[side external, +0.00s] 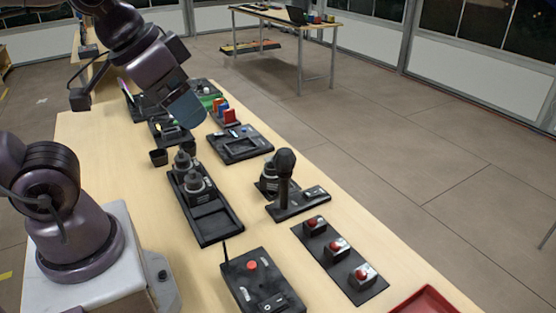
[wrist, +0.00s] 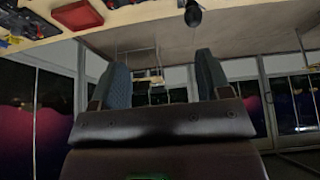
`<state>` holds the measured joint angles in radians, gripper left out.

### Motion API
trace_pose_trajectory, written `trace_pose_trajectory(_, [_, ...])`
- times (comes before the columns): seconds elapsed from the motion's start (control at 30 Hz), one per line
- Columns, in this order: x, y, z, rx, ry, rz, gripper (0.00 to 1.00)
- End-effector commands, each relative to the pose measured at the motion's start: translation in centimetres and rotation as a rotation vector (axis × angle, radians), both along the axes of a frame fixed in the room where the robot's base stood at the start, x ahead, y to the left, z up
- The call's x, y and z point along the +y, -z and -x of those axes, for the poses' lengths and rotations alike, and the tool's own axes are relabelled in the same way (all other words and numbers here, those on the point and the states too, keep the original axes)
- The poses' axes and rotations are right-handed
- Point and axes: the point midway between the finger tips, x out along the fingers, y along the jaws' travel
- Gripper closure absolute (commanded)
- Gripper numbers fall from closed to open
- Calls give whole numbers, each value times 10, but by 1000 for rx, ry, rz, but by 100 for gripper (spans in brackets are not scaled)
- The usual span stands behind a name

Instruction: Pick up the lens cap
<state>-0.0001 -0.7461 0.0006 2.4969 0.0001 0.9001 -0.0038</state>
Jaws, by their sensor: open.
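I cannot pick out the lens cap for sure in either view. Two dark lens-like cylinders (side external: 195,184) stand in a long black tray (side external: 216,224) in the side external view. A small black cup-like piece (side external: 158,157) stands on the table left of that tray. My gripper (side external: 190,112) is above the far part of the table, clear of the things on it. In the wrist view my gripper (wrist: 161,64) shows two blue-grey fingers spread apart with nothing held between them. A dark round piece (wrist: 193,15) shows beyond the right finger, apart from it.
A black microphone (side external: 285,168) stands upright on a black base. A panel with red buttons (side external: 338,260) and a black control box (side external: 262,285) lie nearer. A red tray (side external: 425,303) is at the front right; a red box also shows in the wrist view (wrist: 77,15). Bare wood (side external: 120,190) lies left.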

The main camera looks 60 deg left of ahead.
Motion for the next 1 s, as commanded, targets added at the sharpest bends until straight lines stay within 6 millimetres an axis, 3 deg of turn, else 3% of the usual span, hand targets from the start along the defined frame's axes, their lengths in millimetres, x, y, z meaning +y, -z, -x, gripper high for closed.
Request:
trace_pose_trajectory(0.17, [8, -10, -27, 33, -106, 51, 30])
trace_pose_trajectory(0.37, [37, -16, -98, 102, -392, 150, 30])
trace_pose_trajectory(0.53, [71, 0, -161, 147, -659, 200, 30])
trace_pose_trajectory(0.77, [125, 53, -237, 172, -1011, 203, 30])
trace_pose_trajectory(1.0, [179, 137, -293, 147, -1337, 147, 30])
